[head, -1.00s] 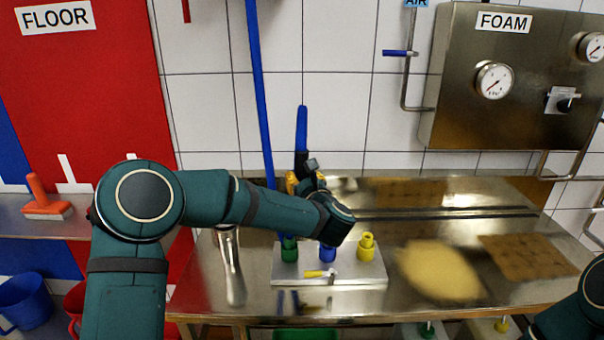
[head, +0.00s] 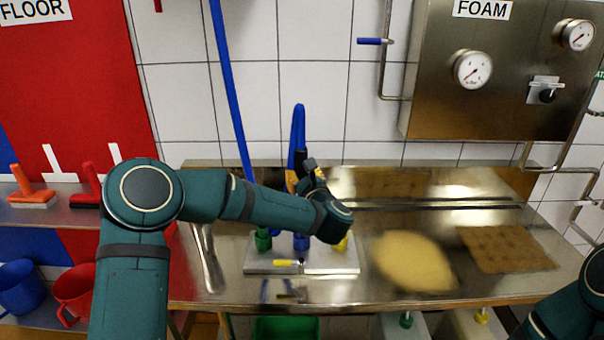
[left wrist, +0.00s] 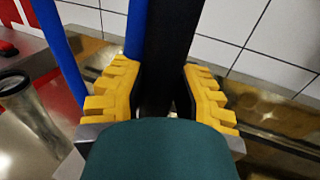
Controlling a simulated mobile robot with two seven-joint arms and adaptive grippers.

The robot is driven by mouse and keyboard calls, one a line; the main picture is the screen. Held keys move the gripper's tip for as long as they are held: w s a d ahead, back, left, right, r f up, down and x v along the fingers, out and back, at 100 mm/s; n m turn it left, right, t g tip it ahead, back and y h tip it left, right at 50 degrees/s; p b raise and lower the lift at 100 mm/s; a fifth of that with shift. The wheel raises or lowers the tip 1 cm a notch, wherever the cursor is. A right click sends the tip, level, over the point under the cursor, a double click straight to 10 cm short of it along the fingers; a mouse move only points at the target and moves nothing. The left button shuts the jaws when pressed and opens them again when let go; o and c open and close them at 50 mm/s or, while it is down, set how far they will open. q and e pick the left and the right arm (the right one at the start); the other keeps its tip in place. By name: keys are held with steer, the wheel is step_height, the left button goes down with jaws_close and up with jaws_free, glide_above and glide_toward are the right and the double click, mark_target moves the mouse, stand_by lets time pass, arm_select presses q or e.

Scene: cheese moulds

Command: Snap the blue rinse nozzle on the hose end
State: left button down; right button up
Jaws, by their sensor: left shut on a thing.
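My left gripper (head: 297,181) is shut on an upright black part, which I take to be the hose end (left wrist: 172,45). In the left wrist view the black shaft stands between the yellow fingers (left wrist: 165,95). A blue length of hose (head: 299,122) rises above the grip. The blue nozzle (head: 301,243) stands in a metal rack (head: 335,267) on the bench, below and in front of the gripper, partly behind my left forearm. A green nozzle (head: 263,241) and a yellow nozzle (head: 343,243) flank it. The hose end's tip is hidden. My right gripper is out of view.
A blue hose (head: 233,95) hangs at the left of the gripper. A metal cylinder (head: 209,260) stands left of the rack. A yellow oval (head: 412,262) and a brown mat (head: 506,249) lie to the right. The steel FOAM cabinet (head: 510,80) is on the back wall.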

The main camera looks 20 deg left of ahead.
arm_select(q)
steer(key=shift+f+b, duration=0.6)
steer(key=shift+f, duration=1.95)
steer(key=shift+b, duration=0.6)
steer(key=shift+b, duration=0.55)
steer(key=shift+b, duration=0.75)
steer(key=shift+f+b, duration=0.45)
steer(key=shift+f, duration=0.75)
steer(key=shift+f, duration=0.95)
steer(key=shift+r, duration=0.15)
